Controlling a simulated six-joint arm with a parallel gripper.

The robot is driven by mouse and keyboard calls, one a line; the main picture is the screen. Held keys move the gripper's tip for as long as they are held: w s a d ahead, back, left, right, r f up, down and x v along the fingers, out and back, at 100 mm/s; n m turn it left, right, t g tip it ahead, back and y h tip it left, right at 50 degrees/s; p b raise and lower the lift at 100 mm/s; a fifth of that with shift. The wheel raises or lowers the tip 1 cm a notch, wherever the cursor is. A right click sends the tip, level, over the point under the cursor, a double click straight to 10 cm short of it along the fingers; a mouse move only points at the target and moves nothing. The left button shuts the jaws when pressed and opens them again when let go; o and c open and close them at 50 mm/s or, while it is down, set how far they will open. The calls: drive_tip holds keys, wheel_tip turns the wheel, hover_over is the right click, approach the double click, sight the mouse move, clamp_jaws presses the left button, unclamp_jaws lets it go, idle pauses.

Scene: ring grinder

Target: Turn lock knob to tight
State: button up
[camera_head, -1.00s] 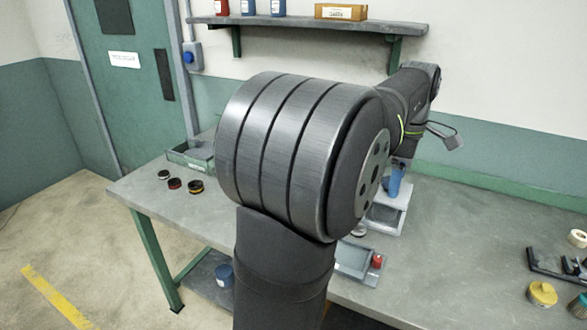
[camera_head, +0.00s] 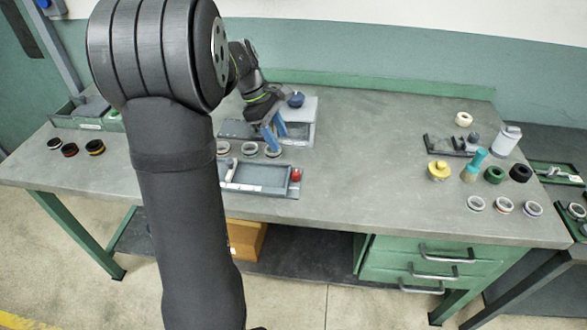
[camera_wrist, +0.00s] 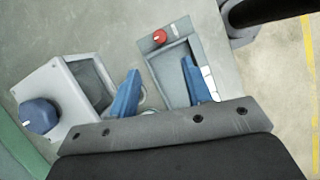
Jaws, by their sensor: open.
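A dark blue faceted knob (camera_head: 296,99) sits on a light grey machine block (camera_head: 302,126) at the back of the bench; the wrist view shows the knob (camera_wrist: 39,115) at the left. A smaller red knob (camera_head: 296,174) is at the right end of a grey tray-like fixture (camera_head: 262,192); it also shows in the wrist view (camera_wrist: 159,37). No label tells which is the lock knob. My gripper (camera_head: 275,133) is open and empty, its blue fingers (camera_wrist: 161,68) pointing down between the block and the fixture, apart from both knobs.
Rings (camera_head: 249,149) lie between block and fixture. Dark rings (camera_head: 69,150) and a green bin (camera_head: 92,118) are at the left. A yellow pot (camera_head: 439,171), a teal-topped tool (camera_head: 474,164) and more rings (camera_head: 504,206) stand at the right. The middle-right bench top is clear.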

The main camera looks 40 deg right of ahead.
sight(295, 172)
drive_tip(key=x, duration=1.2)
drive_tip(key=shift+f, duration=0.2)
